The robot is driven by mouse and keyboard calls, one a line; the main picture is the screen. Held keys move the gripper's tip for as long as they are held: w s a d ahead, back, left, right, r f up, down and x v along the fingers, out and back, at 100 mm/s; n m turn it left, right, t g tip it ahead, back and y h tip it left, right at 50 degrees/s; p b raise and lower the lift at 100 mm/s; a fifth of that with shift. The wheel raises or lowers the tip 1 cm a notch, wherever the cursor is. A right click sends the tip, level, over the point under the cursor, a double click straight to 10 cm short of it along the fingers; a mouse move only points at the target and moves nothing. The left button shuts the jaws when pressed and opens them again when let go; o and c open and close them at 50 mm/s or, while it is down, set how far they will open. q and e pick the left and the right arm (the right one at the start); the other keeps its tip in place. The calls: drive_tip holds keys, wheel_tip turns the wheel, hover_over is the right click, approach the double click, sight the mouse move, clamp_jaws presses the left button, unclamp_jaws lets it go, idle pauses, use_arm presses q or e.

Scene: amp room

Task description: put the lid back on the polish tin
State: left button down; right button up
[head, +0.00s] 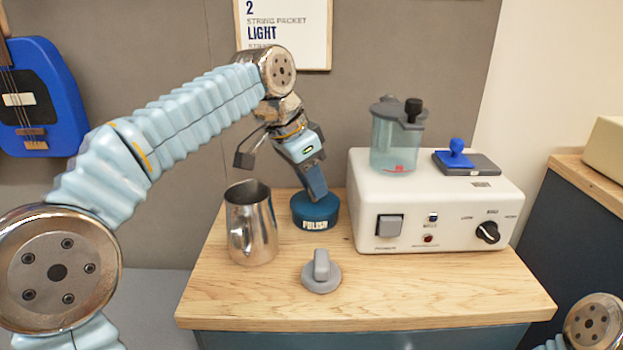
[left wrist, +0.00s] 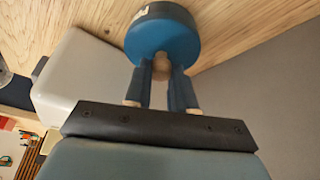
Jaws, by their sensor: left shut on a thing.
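The round blue polish tin (head: 314,213), marked POLISH in white, stands on the wooden bench between the metal jug and the white machine. My left gripper (head: 318,192) reaches down over it from behind. In the left wrist view its fingers (left wrist: 161,66) are shut on a small pale wooden knob (left wrist: 161,70) on a blue round lid (left wrist: 165,42). The lid is at the tin's top, with no gap that I can see. Whether it is fully seated I cannot tell. My right gripper is out of view.
A metal jug (head: 251,225) stands close left of the tin. A grey disc with an upright grip (head: 321,272) lies in front. The white machine (head: 434,220), carrying a clear jar (head: 396,142), stands at right. The bench's front right (head: 450,290) is clear.

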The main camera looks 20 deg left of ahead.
use_arm(q)
drive_tip(key=shift+c, duration=1.9)
unclamp_jaws()
drive_tip(key=shift+r+p, duration=1.2)
drive_tip(key=shift+r, duration=2.3)
drive_tip(key=shift+c, duration=0.2)
clamp_jaws()
